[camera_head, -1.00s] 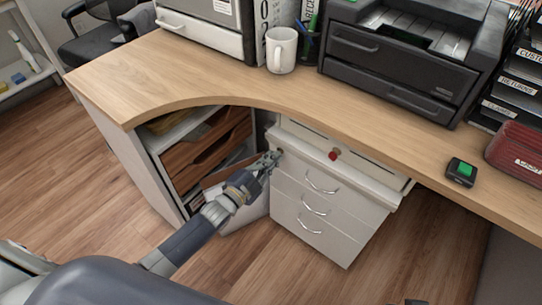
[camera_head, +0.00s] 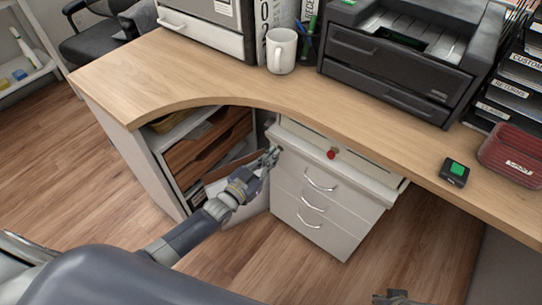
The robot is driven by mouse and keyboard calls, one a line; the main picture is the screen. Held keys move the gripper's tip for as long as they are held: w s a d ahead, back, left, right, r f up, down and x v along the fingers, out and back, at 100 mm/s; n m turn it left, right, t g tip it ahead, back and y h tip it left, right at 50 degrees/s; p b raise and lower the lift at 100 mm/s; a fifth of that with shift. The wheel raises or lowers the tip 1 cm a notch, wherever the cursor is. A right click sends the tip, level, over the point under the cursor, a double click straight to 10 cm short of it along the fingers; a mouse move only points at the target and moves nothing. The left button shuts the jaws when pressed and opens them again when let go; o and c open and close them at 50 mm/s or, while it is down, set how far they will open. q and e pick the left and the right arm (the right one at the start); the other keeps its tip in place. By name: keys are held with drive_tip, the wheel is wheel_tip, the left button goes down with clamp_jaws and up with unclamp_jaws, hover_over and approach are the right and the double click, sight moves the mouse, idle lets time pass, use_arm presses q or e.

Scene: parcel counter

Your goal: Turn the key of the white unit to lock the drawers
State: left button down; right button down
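The white unit (camera_head: 318,215) stands under the counter, with several drawers that have curved metal handles and look shut. My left gripper (camera_head: 271,156) is at the upper left corner of the unit's front, where a lock would sit. Its fingertips look close together at the front face. The key and lock are too small or hidden by the fingers, so I cannot tell whether they hold the key. A red knob (camera_head: 331,154) sits on the strip above the drawers. Part of my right gripper (camera_head: 396,298) shows at the bottom edge, apart from the unit.
The wooden counter (camera_head: 190,72) overhangs the unit. A shelf unit with brown drawers (camera_head: 214,143) stands to the left of my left gripper. A white mug (camera_head: 281,50), a black printer (camera_head: 395,62) and a green-buttoned device (camera_head: 455,172) are on the counter. The floor in front is clear.

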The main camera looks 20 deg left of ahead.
use_arm(q)
drive_tip(key=shift+n, duration=0.7)
use_arm(e)
drive_tip(key=shift+f, duration=0.45)
use_arm(q)
drive_tip(key=c, duration=1.8)
unclamp_jaws()
drive_tip(key=shift+c, duration=0.2)
drive_tip(key=shift+s, duration=0.1)
drive_tip(key=v, duration=1.1)
drive_tip(key=shift+s+a, duration=0.15)
drive_tip(key=shift+s, duration=0.25)
